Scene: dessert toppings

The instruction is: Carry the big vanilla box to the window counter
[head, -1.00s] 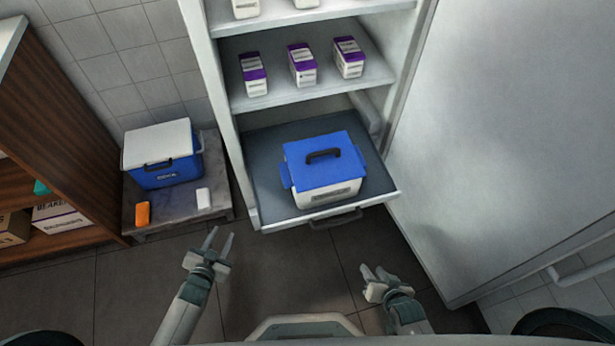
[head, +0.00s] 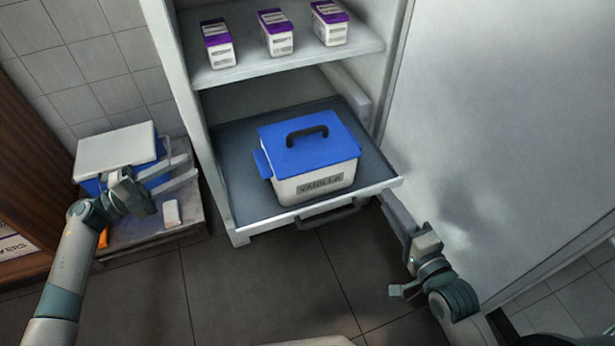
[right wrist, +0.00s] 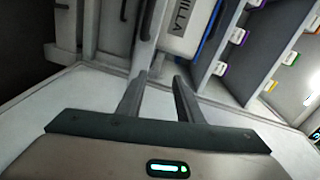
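The big vanilla box (head: 315,180) has a white body, a blue lid and a dark handle on top. It stands upright on a pulled-out grey shelf (head: 235,195) of the tall cabinet; part of it shows in the right wrist view (right wrist: 182,22). My left gripper (head: 190,166) is open and empty, left of the box and over the low stand. My right gripper (head: 393,208) is right of the box, by the shelf's front right corner. In the right wrist view its fingers (right wrist: 160,77) are apart with nothing between them. I see no window counter.
A cooler with a white lid (head: 115,148) stands on the low stand (head: 150,232), partly behind my left arm. A white item (head: 172,212) lies there too. Purple-topped cartons (head: 277,35) stand on the shelf above. The cabinet door (head: 490,120) is open at right. The floor in front is clear.

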